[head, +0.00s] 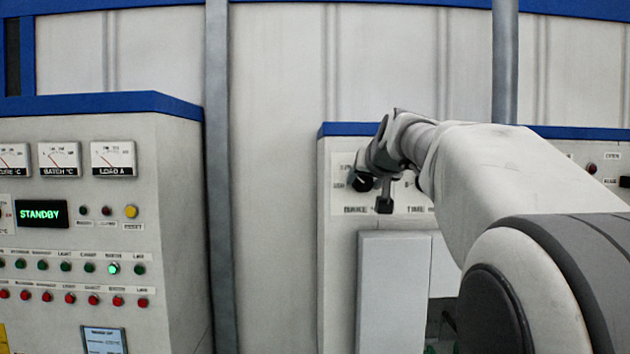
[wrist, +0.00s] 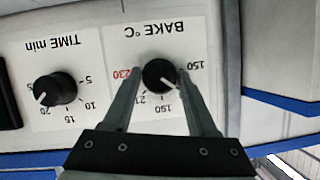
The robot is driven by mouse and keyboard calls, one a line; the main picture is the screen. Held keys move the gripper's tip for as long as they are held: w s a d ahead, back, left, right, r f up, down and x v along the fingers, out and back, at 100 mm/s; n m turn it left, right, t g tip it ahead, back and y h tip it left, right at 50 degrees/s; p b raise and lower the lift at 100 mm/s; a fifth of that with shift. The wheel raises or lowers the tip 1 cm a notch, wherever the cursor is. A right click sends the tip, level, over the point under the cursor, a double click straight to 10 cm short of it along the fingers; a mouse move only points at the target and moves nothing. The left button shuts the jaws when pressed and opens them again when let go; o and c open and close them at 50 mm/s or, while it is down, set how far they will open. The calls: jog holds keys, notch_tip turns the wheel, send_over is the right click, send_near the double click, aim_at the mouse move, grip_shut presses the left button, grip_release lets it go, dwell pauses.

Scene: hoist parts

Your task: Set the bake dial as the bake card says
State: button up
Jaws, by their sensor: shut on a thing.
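The bake dial (wrist: 160,75) is a round black knob on a white plate marked BAKE °C, upside down in the wrist view. Its scale shows 150, 190, a partly hidden number and a red 230. My gripper (wrist: 158,77) is shut on the knob, one finger on each side. I cannot tell surely where the white pointer points. In the head view the dial (head: 362,183) is at the left of the panel, under my gripper (head: 366,176). No bake card can be identified; a small blue-framed notice (head: 104,341) at lower left is unreadable.
The black time dial (wrist: 55,89) is beside the bake dial, pointing near 20. A control cabinet (head: 177,180) at left has gauges, lamps and a STANDBY display (head: 41,214). A pale flat panel (head: 393,290) is below the dials. A vertical pipe (head: 219,150) separates the cabinets.

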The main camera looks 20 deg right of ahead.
jog(key=shift+d, duration=0.1)
jog(key=m+y+b, duration=0.1)
jog(key=m+b, duration=0.1)
jog(key=m+t+y+b, duration=0.1)
jog(key=b, duration=0.1)
jog(key=shift+d+f+m, duration=0.15)
jog(key=shift+f+m, duration=0.15)
jog(key=shift+m, duration=0.1)
jog(key=shift+m+t+y+b, duration=0.7)
jog(key=shift+m+b, duration=0.7)
jog(key=shift+m, duration=0.1)
jog(key=shift+r, duration=0.1)
jog(key=o, duration=1.3)
jog(key=shift+c, duration=0.2)
